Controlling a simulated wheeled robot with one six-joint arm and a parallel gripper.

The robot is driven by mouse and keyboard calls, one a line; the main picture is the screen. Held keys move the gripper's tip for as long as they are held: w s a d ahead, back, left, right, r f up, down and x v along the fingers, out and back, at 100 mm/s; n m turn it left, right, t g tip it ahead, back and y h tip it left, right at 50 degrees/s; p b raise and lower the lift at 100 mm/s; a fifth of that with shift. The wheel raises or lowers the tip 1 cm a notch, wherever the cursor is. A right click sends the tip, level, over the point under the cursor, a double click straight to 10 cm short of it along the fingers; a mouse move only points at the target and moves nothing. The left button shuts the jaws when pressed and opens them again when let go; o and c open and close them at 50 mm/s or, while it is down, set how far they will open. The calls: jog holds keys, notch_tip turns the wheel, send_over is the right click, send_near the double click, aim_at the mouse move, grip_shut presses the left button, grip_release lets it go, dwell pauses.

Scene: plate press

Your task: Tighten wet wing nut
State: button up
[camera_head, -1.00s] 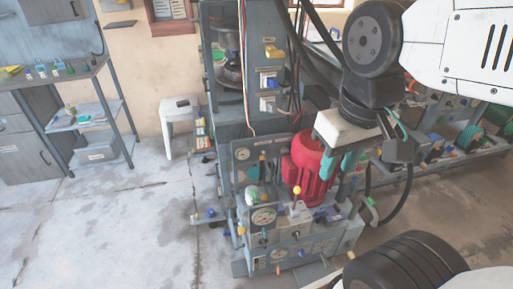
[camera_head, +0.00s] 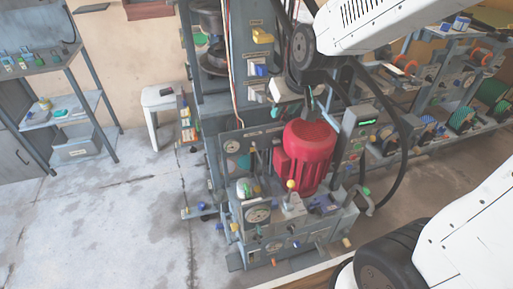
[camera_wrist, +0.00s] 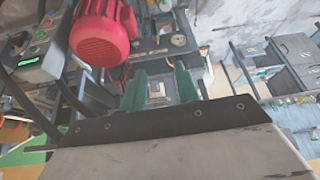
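I cannot make out a wing nut for certain in either view. The plate press (camera_head: 235,110) stands in the middle of the head view, with a yellow part (camera_head: 262,36) and a blue part (camera_head: 260,70) on its column. Either part is too small to name surely. My gripper (camera_wrist: 160,88) shows in the wrist view as two green fingers, apart, with nothing seen held between them. Beyond the fingers is a grey part of the machine with a pale label. In the head view, my gripper's end is in front of the column, its fingers not clear.
A red motor (camera_head: 308,150) stands right of the column, close to my gripper, and also shows in the wrist view (camera_wrist: 100,40). Black hoses (camera_head: 405,130) loop at the right. A white stool (camera_head: 160,105) and open floor (camera_head: 110,210) are left.

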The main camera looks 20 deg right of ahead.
jog(key=w+a+f+t, duration=0.1)
jog(key=w+f+t, duration=0.1)
jog(key=w+f, duration=0.8)
jog(key=t+h, duration=0.1)
jog(key=t, duration=0.3)
send_near(255, 146)
notch_tip(255, 146, up, 6)
jog(key=w+a, duration=0.1)
jog(key=w, duration=0.1)
notch_tip(255, 146, down, 9)
jog(key=n+t+h, duration=0.1)
jog(key=t, duration=0.1)
jog(key=shift+n, duration=0.3)
jog(key=x, duration=0.6)
jog(key=shift+w+d+f, duration=0.15)
jog(key=shift+w+d, duration=0.05)
jog(key=shift+d, duration=0.15)
grip_shut()
